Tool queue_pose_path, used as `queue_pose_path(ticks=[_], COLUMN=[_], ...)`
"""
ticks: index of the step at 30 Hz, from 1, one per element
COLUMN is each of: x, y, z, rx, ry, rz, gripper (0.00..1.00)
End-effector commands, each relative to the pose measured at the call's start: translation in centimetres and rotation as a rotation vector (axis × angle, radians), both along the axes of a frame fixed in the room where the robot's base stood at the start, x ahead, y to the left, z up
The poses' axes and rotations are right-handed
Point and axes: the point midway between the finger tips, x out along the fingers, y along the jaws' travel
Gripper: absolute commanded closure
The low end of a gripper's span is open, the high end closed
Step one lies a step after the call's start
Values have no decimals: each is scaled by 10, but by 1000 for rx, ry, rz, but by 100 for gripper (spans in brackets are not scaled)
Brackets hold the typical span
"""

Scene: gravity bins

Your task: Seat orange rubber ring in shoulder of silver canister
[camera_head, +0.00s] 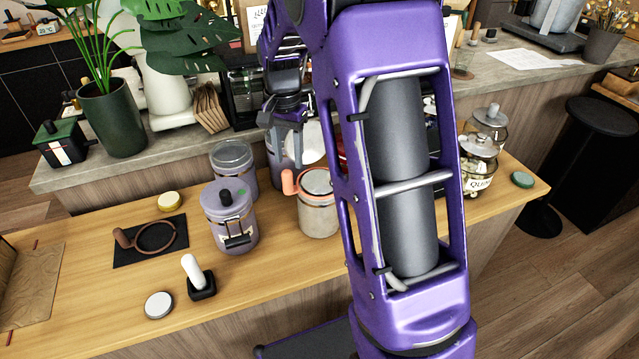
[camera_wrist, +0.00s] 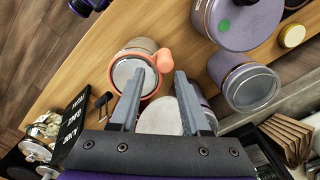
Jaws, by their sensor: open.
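The silver canister (camera_head: 319,222) stands upright on the wooden counter, with a pale disc-like top. The orange rubber ring (camera_head: 303,194) lies around its top, with its thick tab (camera_head: 289,182) sticking out to the left. In the wrist view the ring (camera_wrist: 156,88) circles the canister's pale top (camera_wrist: 128,72), and its tab points right. I cannot tell how deep the ring sits in the shoulder. My gripper (camera_head: 288,150) is behind and above the canister. In the wrist view my gripper (camera_wrist: 160,76) is open, with nothing between its fingers; the tab shows just beyond them.
A lilac clamp canister (camera_head: 231,228) and another lilac canister (camera_head: 234,168) stand to the left. A brown ring lies on a black mat (camera_head: 130,255). A white-handled tool (camera_head: 194,272) and a pale disc (camera_head: 159,305) are nearer. Glass jars (camera_head: 478,165) stand at right.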

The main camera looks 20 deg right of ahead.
Motion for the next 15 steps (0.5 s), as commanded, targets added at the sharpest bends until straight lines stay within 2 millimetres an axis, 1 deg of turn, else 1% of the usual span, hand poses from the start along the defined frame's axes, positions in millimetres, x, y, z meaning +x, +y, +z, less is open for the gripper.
queue_pose_path(ticks=[7, 15], x=[-1, -1], y=[-1, -1], z=[7, 8], rx=[0, 0], ry=[-1, 0], rz=[0, 0], gripper=[53, 53])
